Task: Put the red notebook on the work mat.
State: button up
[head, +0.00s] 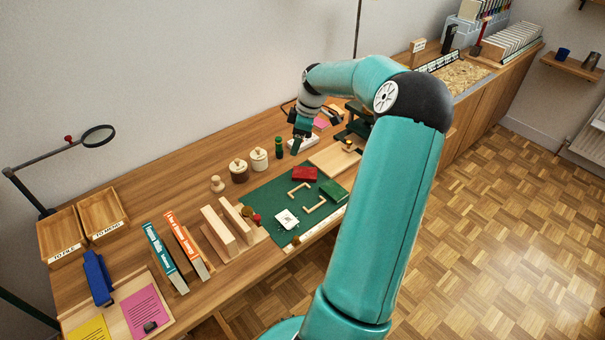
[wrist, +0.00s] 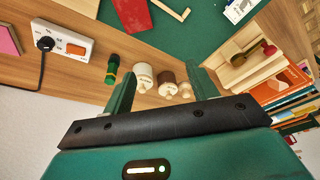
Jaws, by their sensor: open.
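The red notebook (head: 304,173) lies flat at the back right part of the green work mat (head: 262,192). In the wrist view, part of the red notebook (wrist: 126,14) shows at the top edge, against the mat (wrist: 195,30); its far end is cut off. I cannot tell whether all of it is inside the mat's edge. My gripper (head: 298,143) is open and empty, up behind the mat near the wall side, apart from the notebook. Its two spread fingers (wrist: 163,88) show in the wrist view with nothing held between them.
Wooden book supports (head: 219,228) are at left.

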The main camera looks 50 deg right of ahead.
jog(key=s+d+f+t, duration=0.1)
jog(key=s+d+f, duration=0.25)
jog(key=d, duration=0.35)
send_near(302, 172)
jog(key=x, duration=0.8)
jog(key=shift+f, duration=0.15)
jog(key=shift+f, duration=0.1)
jog(key=c, duration=0.7)
